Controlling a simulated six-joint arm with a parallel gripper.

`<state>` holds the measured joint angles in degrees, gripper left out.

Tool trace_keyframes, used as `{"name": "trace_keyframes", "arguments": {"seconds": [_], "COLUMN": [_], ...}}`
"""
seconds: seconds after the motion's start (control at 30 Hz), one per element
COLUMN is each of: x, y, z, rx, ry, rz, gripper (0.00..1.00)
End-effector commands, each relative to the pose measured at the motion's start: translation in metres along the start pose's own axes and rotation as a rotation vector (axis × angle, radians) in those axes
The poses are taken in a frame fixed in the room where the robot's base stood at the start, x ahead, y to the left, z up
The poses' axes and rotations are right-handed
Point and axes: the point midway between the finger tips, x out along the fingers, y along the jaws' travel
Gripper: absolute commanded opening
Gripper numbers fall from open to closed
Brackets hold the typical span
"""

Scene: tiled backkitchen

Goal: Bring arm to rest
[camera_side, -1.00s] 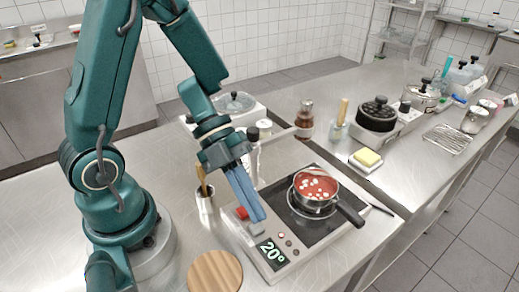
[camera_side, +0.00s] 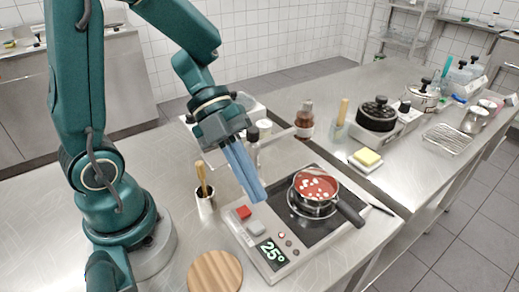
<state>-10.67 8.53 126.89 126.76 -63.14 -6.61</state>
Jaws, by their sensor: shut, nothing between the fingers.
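My gripper (camera_side: 259,197) is shut and empty. Its blue fingers point down and hang above the left part of the hotplate unit (camera_side: 278,263), apart from the buttons as far as I can tell. The unit has a red button (camera_side: 243,212), a grey button (camera_side: 255,228) and a lit display (camera_side: 272,252) reading 25°. A saucepan (camera_side: 314,204) with red sauce and pale pieces stands on the dark cooking plate, its black handle (camera_side: 350,213) pointing to the lower right.
A utensil cup (camera_side: 205,207) stands left of the unit, a round wooden board (camera_side: 215,272) in front. A dark-capped bottle (camera_side: 253,152) and a brown jar (camera_side: 304,125) stand behind. A yellow sponge (camera_side: 367,157) on a dish and a black-lidded pot (camera_side: 376,116) are at right.

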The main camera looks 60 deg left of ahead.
Motion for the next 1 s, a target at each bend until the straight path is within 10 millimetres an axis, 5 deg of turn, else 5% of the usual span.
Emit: {"name": "trace_keyframes", "arguments": {"seconds": [0.53,0.77,0.9,1.0], "x": [-0.005,-0.032,-0.077,-0.113], "y": [-0.008,-0.095,-0.139,-0.150], "z": [-0.006,-0.011,-0.002,0.007], "rx": [0.055,0.037,-0.110,-0.281], "ry": [-0.022,-0.249,-0.426,-0.531], "rz": [-0.020,-0.436,-0.755,-0.954], "gripper": [0.00,0.00,0.00,0.00]}}
